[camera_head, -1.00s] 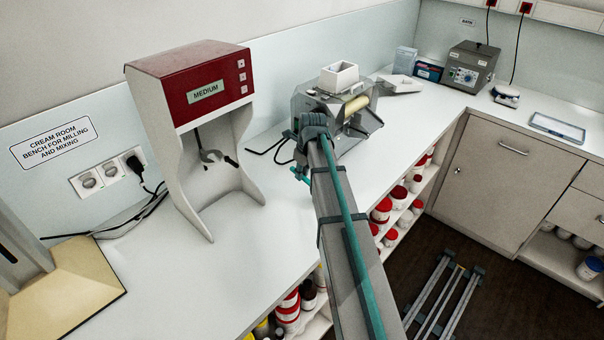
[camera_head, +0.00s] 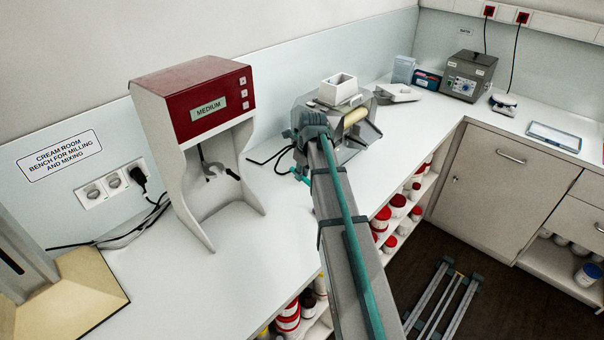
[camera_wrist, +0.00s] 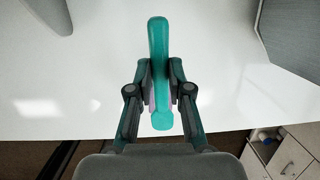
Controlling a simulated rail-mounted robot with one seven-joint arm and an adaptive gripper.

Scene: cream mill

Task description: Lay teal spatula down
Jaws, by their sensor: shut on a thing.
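The teal spatula (camera_wrist: 158,42) shows in the wrist view as a rounded teal bar, running up the picture between the fingers. My gripper (camera_wrist: 160,88) is shut on it, with one dark pad on each side. The spatula is over the white bench top (camera_wrist: 80,85); I cannot tell the height of the gap, if any, below it. In the head view my arm reaches over the bench, and its end is just in front of the mill (camera_head: 352,140). My arm hides most of the gripper there, and I cannot make out the spatula clearly.
The red-topped mixer (camera_head: 197,100) stands left of my arm, and the mill is close on its right side. Bench top (camera_head: 225,265) between them is mostly clear, with black cables near the wall. A beige board (camera_head: 75,300) lies at left. Shelves of jars are under the bench.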

